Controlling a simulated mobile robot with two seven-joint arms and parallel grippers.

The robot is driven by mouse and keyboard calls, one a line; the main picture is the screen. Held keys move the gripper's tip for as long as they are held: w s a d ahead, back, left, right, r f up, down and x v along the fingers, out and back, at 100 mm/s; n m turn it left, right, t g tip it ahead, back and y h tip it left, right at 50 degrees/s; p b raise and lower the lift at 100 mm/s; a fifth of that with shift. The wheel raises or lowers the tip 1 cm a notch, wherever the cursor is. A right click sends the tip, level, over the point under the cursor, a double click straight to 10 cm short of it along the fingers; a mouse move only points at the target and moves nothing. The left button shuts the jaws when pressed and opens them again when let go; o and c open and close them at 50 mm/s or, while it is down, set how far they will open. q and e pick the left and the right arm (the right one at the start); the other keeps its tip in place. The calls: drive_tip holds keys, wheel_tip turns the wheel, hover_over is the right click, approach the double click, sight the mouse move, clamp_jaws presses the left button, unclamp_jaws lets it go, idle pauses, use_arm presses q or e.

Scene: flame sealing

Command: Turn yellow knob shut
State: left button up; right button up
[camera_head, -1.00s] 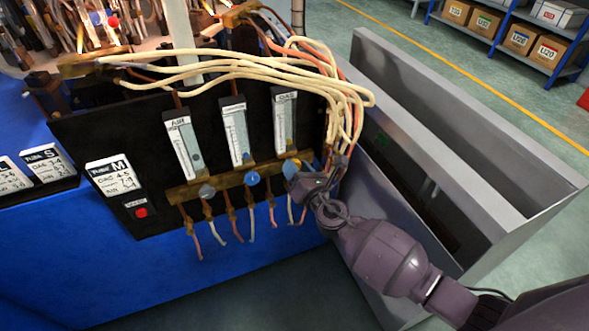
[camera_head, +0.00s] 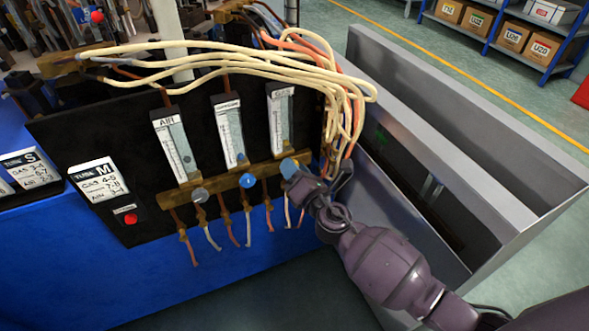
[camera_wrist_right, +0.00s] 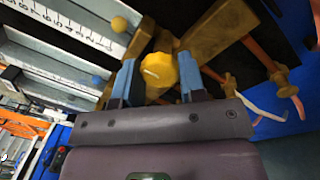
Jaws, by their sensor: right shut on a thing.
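The yellow knob (camera_wrist_right: 159,70) shows in the right wrist view between the two blue fingertips of my right gripper (camera_wrist_right: 159,80). It is faceted, with a pale mark on its face. My right gripper is shut on it. In the head view my right gripper (camera_head: 293,172) is at the right end of the brass manifold (camera_head: 222,183), below the GAS flowmeter (camera_head: 281,118), and its fingers hide the knob. A grey knob (camera_head: 199,195) and a blue knob (camera_head: 247,181) sit farther left on the manifold. My left gripper is not in view.
Cream hoses (camera_head: 240,62) loop over the black panel and hang close to my right gripper. A grey metal bin (camera_head: 440,160) stands right of the panel, beside my arm. A red button (camera_head: 131,219) is at the panel's lower left.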

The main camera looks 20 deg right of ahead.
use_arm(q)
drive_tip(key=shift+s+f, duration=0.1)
use_arm(e)
drive_tip(key=o, duration=0.9)
drive_tip(key=shift+s, duration=0.1)
use_arm(q)
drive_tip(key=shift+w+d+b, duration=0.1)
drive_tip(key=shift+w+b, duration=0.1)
drive_tip(key=shift+b, duration=0.2)
use_arm(e)
drive_tip(key=s+d, duration=0.1)
drive_tip(key=s, duration=0.9)
drive_tip(key=shift+s+f, duration=0.3)
drive_tip(key=shift+d, duration=0.1)
